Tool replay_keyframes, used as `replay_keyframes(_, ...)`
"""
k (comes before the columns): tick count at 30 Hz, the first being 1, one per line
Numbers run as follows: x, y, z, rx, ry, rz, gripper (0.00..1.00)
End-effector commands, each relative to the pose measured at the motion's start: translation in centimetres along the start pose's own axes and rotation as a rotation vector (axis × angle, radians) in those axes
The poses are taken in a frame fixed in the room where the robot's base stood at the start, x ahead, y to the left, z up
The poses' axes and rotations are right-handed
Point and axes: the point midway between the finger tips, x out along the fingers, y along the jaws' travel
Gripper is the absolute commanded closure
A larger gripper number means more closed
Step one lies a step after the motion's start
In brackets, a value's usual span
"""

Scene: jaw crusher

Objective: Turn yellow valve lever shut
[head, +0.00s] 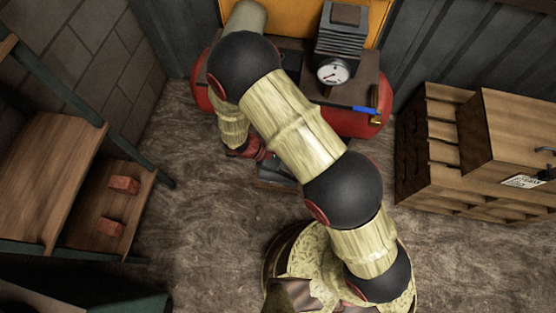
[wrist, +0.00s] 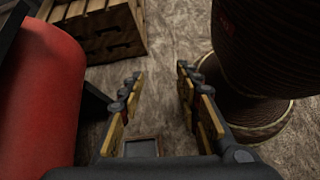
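I see no lever that is clearly yellow in either view. A blue lever (head: 365,110) sits at the right end of the red compressor tank (head: 371,125) in the head view, beside a small brass-coloured fitting (head: 376,92). The tank also fills the left side of the wrist view (wrist: 45,95). My gripper (wrist: 160,76) is open in the wrist view, with nothing between its fingers. It points down at the floor beside the tank, apart from the blue lever. In the head view my arm hides part of the tank.
A gauge (head: 333,72) and ribbed motor stand on the compressor. Wooden crates (head: 424,150) stand at the right; one crate (wrist: 98,28) shows in the wrist view. A wooden shelf (head: 50,175) with red bricks is at the left. Open floor (head: 185,235) lies between.

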Motion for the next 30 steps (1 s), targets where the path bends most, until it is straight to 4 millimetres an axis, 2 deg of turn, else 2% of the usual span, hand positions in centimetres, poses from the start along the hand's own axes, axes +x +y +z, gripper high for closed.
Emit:
replay_keyframes(3, 3.0, -0.4, -3.2, -0.106, -0.091, 0.098, 0.67)
replay_keyframes(11, 9.5, -0.5, -9.5, -0.328, -0.267, 0.343, 0.67)
replay_keyframes(21, 17.6, -0.2, -18.0, -0.6, -0.447, 0.735, 0.67)
replay_keyframes(27, 20.3, 0.0, -22.7, -0.71, -0.49, 0.977, 0.67)
replay_keyframes(30, 20.5, 0.4, -25.4, -0.741, -0.489, 1.108, 0.67)
